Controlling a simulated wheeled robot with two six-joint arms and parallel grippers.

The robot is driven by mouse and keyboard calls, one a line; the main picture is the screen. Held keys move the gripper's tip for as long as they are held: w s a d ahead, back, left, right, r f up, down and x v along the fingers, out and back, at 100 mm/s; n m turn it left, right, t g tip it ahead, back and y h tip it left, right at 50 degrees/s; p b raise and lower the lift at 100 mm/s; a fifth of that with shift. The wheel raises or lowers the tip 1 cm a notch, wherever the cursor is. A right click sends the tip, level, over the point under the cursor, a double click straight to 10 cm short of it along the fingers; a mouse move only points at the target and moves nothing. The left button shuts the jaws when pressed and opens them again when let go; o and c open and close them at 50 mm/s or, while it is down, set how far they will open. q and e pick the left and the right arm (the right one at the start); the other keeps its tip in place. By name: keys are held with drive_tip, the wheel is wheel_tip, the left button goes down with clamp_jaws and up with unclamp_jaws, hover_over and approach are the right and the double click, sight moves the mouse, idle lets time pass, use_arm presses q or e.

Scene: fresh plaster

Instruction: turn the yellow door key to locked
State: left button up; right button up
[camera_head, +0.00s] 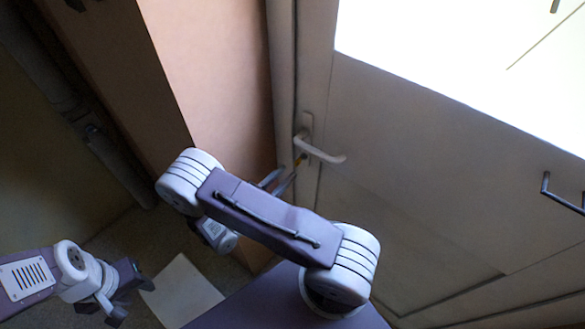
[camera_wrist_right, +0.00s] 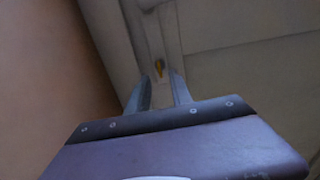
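The yellow door key (camera_wrist_right: 160,68) sits in the lock plate of the pale door, its bow looking roughly upright in the right wrist view. In the head view the right gripper (camera_head: 282,177) is partly hidden by my arm. My left gripper (camera_head: 129,292) is low at the left, away from the door; its finger opening is unclear.
An orange-tan wall (camera_head: 215,75) stands close to the left of the door frame. A bright panel (camera_head: 460,60) fills the upper door. A dark bar handle (camera_head: 562,197) is at the right. A pale square sheet (camera_head: 182,292) lies on the floor near my left gripper.

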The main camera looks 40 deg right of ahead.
drive_tip(key=v, duration=0.4)
drive_tip(key=shift+a, duration=0.1)
drive_tip(key=s+f+m+g+y, duration=0.2)
drive_tip(key=s+m+g+y, duration=0.7)
drive_tip(key=s+m+y, duration=0.4)
drive_tip(key=w+a+r+m+t+y, duration=0.3)
drive_tip(key=w+a+m+t+y, duration=0.1)
drive_tip(key=m, duration=0.4)
drive_tip(key=shift+w+a+r+m+t+y, duration=0.35)
drive_tip(key=shift+w+a+t, duration=0.2)
drive_tip(key=shift+w, duration=0.3)
